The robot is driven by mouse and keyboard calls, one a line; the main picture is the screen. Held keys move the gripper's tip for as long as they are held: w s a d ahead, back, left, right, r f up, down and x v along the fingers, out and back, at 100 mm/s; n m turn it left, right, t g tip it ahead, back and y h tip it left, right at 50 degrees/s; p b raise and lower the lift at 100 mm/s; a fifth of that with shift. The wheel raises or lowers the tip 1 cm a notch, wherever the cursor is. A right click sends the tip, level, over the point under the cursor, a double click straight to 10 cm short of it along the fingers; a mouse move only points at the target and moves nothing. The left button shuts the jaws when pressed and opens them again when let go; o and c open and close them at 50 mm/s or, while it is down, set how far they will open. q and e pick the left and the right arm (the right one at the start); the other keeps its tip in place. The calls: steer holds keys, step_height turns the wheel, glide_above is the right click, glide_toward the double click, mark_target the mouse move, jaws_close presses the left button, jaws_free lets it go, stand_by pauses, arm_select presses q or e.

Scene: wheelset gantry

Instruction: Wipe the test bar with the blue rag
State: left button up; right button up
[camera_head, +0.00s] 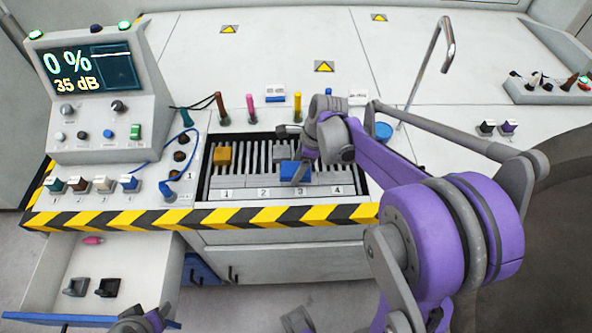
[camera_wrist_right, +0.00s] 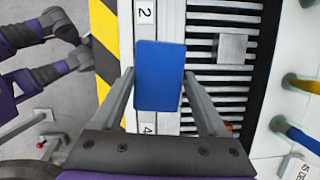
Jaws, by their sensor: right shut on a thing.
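The blue rag (camera_head: 295,170) shows as a flat blue rectangle over the front of the slotted rack, near label 3. It also shows in the right wrist view (camera_wrist_right: 158,75), between the two fingers of my right gripper (camera_wrist_right: 160,88), which is shut on it. I cannot tell whether the rag touches the rack. A grey block (camera_wrist_right: 232,48) sits on the slats beyond the rag. I cannot tell which part is the test bar.
The slotted rack (camera_head: 255,190) lies behind a yellow-black edge strip (camera_head: 270,215). Colored upright handles, such as a yellow one (camera_head: 297,106), stand behind it. A monitor console (camera_head: 97,85) is at left; an open drawer (camera_head: 105,265) juts out below. A bent metal pipe (camera_head: 446,45) rises at right.

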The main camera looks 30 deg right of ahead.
steer(key=shift+r+p, duration=0.65)
steer(key=shift+r, duration=0.65)
